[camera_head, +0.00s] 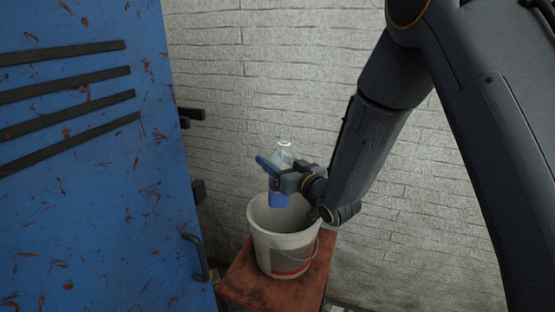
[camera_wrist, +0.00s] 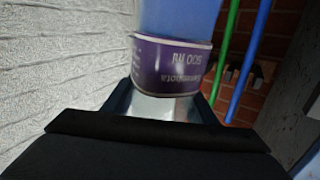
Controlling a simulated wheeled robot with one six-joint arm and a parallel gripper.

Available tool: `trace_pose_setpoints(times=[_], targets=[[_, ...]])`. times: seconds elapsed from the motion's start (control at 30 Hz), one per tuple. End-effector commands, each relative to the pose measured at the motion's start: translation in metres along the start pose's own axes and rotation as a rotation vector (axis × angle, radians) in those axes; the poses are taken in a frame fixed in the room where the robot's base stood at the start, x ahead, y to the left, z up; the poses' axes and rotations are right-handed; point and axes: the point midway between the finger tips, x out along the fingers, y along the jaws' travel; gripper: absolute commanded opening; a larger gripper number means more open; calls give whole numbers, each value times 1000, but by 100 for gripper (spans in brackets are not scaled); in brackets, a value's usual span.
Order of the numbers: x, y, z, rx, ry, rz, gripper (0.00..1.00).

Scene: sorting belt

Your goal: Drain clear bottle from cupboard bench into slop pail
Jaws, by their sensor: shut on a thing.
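The clear bottle (camera_head: 285,153) is in my gripper (camera_head: 283,178), above the mouth of the pail. It stands roughly upright, neck up, with blue in its lower part (camera_head: 278,198). In the wrist view the bottle's purple label (camera_wrist: 165,68) shows with its print upside down, blue above it in the picture and a clear part below between the jaws. My gripper (camera_wrist: 162,105) is shut around the bottle. The slop pail (camera_head: 283,247) is off-white with a red band low on its side. Its inside is only partly visible, and its bottom is hidden.
The pail stands on a rusty red stand (camera_head: 245,282). A blue, rust-flecked metal door (camera_head: 90,200) with a handle (camera_head: 197,257) fills the left. A white brick wall (camera_head: 290,70) is behind. Green (camera_wrist: 229,45) and blue (camera_wrist: 250,60) rods show in the wrist view.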

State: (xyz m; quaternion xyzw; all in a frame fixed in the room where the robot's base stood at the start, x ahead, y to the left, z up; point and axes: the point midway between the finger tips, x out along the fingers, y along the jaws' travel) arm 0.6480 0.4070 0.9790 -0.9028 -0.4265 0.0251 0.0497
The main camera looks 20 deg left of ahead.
Motion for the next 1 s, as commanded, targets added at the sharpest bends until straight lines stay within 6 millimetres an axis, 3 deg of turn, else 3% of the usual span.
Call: trace_pose_setpoints(times=[0.27, 0.6, 1.0], targets=[[-1, -30, -1, 338, -10, -1, 11], [-2, -55, 29, 759, -21, 0, 11], [-2, -65, 73, 1164, -31, 2, 11]])
